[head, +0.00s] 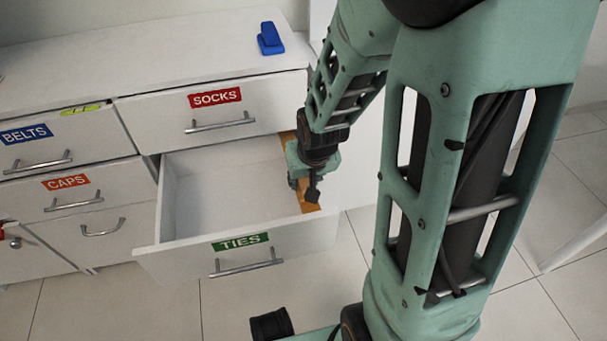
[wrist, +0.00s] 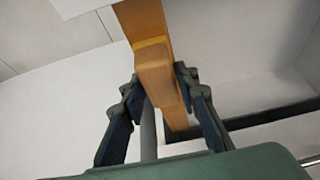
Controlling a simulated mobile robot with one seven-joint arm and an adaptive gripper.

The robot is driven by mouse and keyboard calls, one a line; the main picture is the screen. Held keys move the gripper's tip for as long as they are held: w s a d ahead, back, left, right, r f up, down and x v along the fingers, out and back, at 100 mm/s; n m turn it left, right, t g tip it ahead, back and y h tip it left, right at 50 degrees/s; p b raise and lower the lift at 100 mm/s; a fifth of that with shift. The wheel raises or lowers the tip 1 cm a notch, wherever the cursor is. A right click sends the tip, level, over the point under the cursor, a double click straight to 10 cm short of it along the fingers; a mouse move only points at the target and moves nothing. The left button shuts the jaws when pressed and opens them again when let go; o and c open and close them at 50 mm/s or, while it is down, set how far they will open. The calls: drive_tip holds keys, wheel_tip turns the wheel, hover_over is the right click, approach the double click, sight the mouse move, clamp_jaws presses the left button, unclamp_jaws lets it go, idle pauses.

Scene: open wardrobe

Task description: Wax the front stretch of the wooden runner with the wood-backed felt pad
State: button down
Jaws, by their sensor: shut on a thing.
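The wooden runner (head: 307,201) lies along the right side of the pulled-out TIES drawer. Its front part shows just ahead of my gripper (head: 304,190) and its rear part behind the wrist. In the wrist view the runner (wrist: 142,16) passes beneath my gripper (wrist: 158,82). The fingers are shut on the wood-backed felt pad (wrist: 154,68), one on each side of its wooden back. The pad is over the runner and lines up with it. Its felt face is hidden, so I cannot tell whether it touches the wood. In the head view my gripper hides the pad.
The TIES drawer (head: 218,190) is open and looks empty. The SOCKS drawer (head: 213,118) above it is shut, as are the BELTS (head: 60,140) and CAPS (head: 75,190) drawers at left. A blue object (head: 270,40) sits on the white top.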

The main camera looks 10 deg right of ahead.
drive_tip(key=shift+s, duration=1.75)
drive_tip(key=shift+w, duration=6.45)
drive_tip(key=shift+r, duration=0.1)
wheel_tip(320, 180, up, 7)
drive_tip(key=p, duration=0.5)
